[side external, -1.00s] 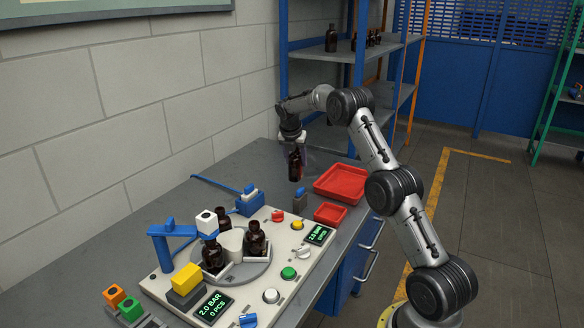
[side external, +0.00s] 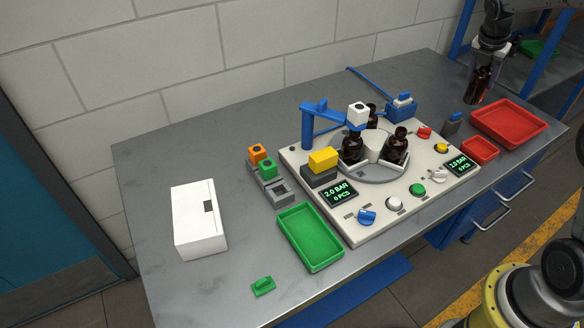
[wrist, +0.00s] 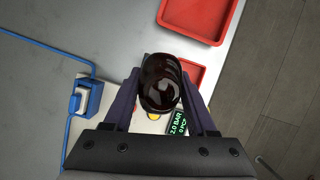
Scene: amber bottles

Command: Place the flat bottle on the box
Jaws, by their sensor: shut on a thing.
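My gripper (side external: 484,64) is at the upper right of the side view, shut on a dark amber bottle (side external: 479,86). The bottle hangs roughly upright near the far right end of the table; whether its base touches the table is hard to tell. In the wrist view the bottle (wrist: 160,84) shows an oval, glossy outline between the two fingers. A white box (side external: 194,218) with a dark patch lies at the left end of the table, far from my gripper.
A control panel (side external: 345,222) with a turntable holding several amber bottles, a blue post (side external: 308,127) and a yellow block stands between. Red trays (side external: 510,123) sit beside the held bottle. A green tray (side external: 311,238) and green piece (side external: 263,286) lie right of the box.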

